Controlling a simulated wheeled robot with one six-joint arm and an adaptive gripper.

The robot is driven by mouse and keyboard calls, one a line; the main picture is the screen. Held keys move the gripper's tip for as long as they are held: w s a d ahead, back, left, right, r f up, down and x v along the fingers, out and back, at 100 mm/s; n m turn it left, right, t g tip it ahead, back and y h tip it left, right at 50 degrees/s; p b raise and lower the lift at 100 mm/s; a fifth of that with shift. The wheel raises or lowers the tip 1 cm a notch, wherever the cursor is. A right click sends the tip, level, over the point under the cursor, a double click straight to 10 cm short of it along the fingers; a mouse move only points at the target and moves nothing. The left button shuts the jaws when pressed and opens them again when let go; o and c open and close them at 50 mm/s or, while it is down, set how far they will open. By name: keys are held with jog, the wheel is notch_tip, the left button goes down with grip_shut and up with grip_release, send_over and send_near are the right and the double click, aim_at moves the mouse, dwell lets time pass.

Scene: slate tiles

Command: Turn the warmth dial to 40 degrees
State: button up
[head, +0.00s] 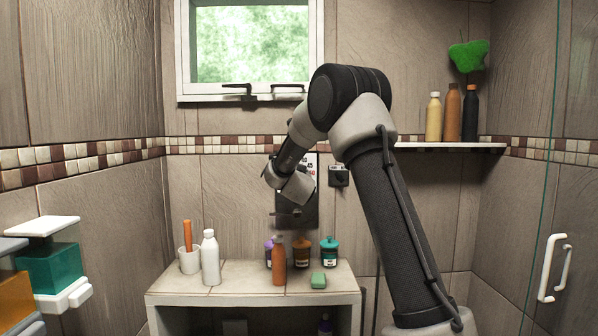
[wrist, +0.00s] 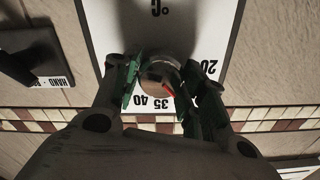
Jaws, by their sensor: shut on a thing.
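The warmth dial (wrist: 160,76) is a round metallic knob on a white scale plate (wrist: 108,25) in the wrist view. The plate carries "°C", with "35" and "40" below the knob and "20" at the right. A red mark on the knob points down and right, to the right of the "40". My gripper (wrist: 161,82) is shut on the knob, one green-padded finger on each side. The right finger hides part of the scale. In the head view my gripper (head: 294,200) is at the wall panel (head: 309,162) and hides the knob.
A dark fitting with a "HAND" label (wrist: 50,82) is beside the plate. Below the panel, a tiled ledge (head: 230,277) holds a white bottle (head: 210,258), an orange bottle (head: 279,262), a cup (head: 189,262) and several jars. A shelf (head: 450,145) with bottles is at right.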

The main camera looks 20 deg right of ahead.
jog(key=shift+r+m, duration=0.2)
jog(key=shift+m, duration=6.6)
jog(key=o, duration=0.9)
jog(key=shift+o, duration=0.7)
jog(key=shift+f, duration=0.1)
jog(key=v, duration=1.2)
jog(key=shift+s, duration=0.1)
